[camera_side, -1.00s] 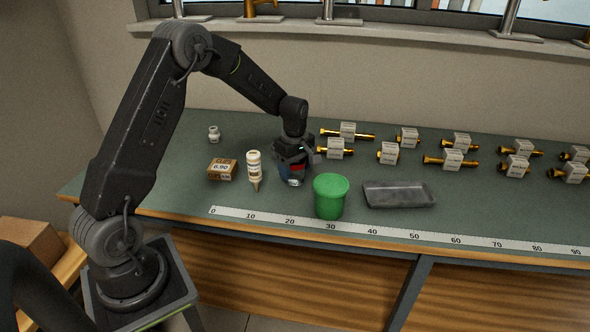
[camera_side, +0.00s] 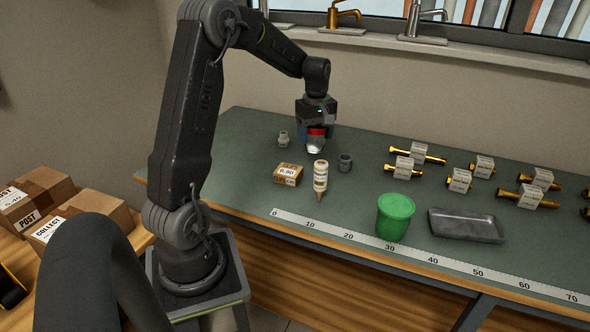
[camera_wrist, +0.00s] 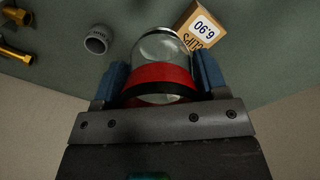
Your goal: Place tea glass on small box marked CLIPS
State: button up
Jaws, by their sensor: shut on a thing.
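The tea glass (camera_wrist: 160,48), clear with a red band, is held between the blue fingers of my gripper (camera_wrist: 160,80) in the wrist view. In the side view my gripper (camera_side: 316,133) points down, with the clear lower part of the glass (camera_side: 316,148) showing beneath it. My gripper is shut on the glass. The small cardboard box marked CLIPS (camera_side: 288,175) sits on the bench, nearer the camera and left of the glass. In the wrist view the box (camera_wrist: 200,28) lies just beyond the glass, at upper right, partly covered by it. Nothing is on its visible top.
A pale fitting (camera_side: 283,139) stands at the back left. A green tub (camera_side: 395,216) and grey tray (camera_side: 466,224) are farther right, with brass fittings behind.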

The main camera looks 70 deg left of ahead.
jog(key=s+a, duration=0.4)
jog(key=s, duration=0.2)
send_over(288, 170)
jog(key=shift+a+f, duration=0.1)
jog(key=shift+f, duration=3.65)
jog(key=shift+f, duration=0.1)
jog(key=o, duration=1)
